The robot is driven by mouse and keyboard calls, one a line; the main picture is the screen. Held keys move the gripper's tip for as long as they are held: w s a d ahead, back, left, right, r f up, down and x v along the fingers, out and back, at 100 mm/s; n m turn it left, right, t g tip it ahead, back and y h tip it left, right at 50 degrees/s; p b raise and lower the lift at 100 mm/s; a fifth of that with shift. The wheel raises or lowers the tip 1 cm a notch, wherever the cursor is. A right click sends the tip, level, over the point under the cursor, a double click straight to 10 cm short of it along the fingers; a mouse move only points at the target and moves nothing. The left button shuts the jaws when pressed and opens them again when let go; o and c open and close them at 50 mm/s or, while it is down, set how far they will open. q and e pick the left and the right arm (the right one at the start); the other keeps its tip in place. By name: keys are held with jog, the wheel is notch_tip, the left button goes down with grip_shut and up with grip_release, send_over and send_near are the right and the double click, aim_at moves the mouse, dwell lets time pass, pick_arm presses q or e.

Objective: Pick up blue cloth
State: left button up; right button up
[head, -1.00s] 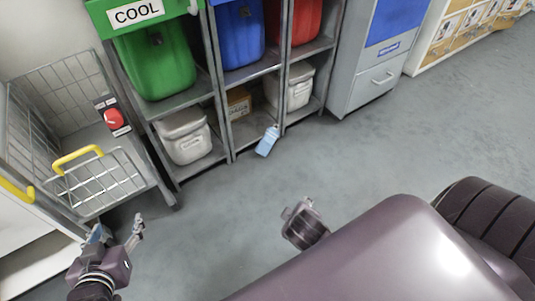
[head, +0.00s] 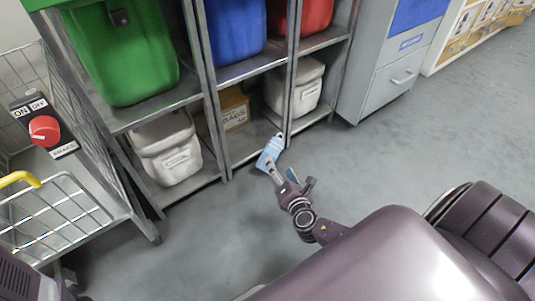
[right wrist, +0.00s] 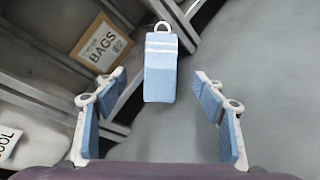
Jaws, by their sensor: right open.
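The blue cloth (head: 268,153) is a light blue, block-shaped piece with white stripes and a white loop at its top end. It is at the front of the shelf rack's lower part, by a post; I cannot tell whether it hangs or leans. My right gripper (head: 292,177) is open just in front of it and partly covers its lower end. In the right wrist view the cloth (right wrist: 160,75) lies ahead, between and beyond the open fingers of the right gripper (right wrist: 160,112). Nothing is between the fingertips. My left gripper is out of view; part of my left arm shows at bottom left.
The grey rack (head: 224,120) holds green (head: 125,60), blue (head: 235,30) and red bins above, white bins and a BAGS box (head: 234,108) below. A wire cart (head: 85,205) with a red switch (head: 44,130) stands left. The floor (head: 400,150) at right is clear.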

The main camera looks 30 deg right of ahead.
aim_at(272, 154)
jog(key=shift+w+f, duration=0.25)
jog(key=shift+f, duration=0.05)
jog(key=shift+b+x, duration=0.6)
jog(key=shift+x, duration=0.35)
jog(key=b+x, duration=0.1)
jog(key=x, duration=0.1)
jog(key=b+x, duration=0.2)
jog(key=shift+w+a+f+b, duration=0.1)
jog(key=shift+w+f+b, duration=0.2)
jog(key=shift+f, duration=0.15)
jog(key=shift+w, duration=0.4)
jog(key=c, duration=1.4)
jog(key=shift+r, duration=0.15)
